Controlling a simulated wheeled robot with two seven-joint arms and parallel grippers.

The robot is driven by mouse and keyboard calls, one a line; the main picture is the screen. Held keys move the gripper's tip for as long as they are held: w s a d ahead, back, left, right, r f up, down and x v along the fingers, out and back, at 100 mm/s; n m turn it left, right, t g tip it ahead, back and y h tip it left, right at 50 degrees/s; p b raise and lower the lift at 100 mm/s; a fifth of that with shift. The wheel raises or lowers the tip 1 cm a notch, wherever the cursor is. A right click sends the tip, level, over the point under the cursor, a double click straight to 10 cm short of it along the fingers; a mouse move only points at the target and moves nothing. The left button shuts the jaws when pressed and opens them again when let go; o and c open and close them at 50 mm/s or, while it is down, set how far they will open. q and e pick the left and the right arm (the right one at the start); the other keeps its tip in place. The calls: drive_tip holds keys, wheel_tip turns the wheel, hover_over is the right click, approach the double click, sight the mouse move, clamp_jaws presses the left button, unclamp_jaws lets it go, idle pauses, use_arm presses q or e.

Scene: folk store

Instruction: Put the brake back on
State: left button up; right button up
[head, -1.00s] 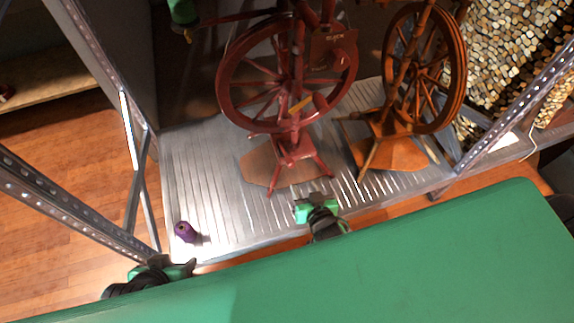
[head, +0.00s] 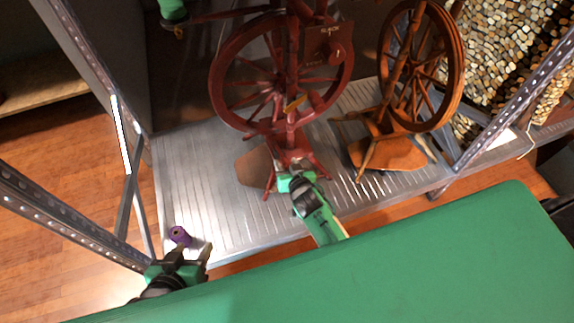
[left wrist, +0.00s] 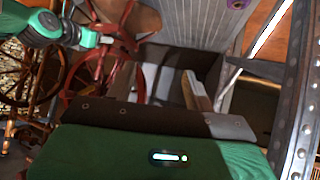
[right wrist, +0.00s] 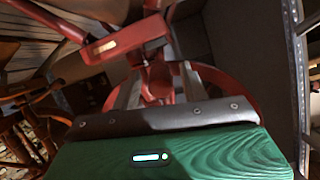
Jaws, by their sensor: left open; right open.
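A dark red spinning wheel (head: 281,90) stands on the ribbed metal shelf. It carries a small panel with a knob (head: 333,50) and a short yellowish piece (head: 294,104) low in front of the wheel rim. In the right wrist view a red bar with a pale pad (right wrist: 122,39) crosses close in front of the red wheel (right wrist: 232,88); I cannot tell for sure that it is the brake. My right gripper (head: 287,178) is open and empty at the wheel's front legs. My left gripper (head: 194,252) is open at the shelf's front left, just below a purple spool (head: 180,236).
A brown spinning wheel (head: 425,75) stands to the right on the shelf (head: 200,180). Perforated metal posts (head: 75,225) frame the shelf. A green surface (head: 420,250) fills the near foreground. The shelf's left half is mostly clear.

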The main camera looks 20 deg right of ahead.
clamp_jaws()
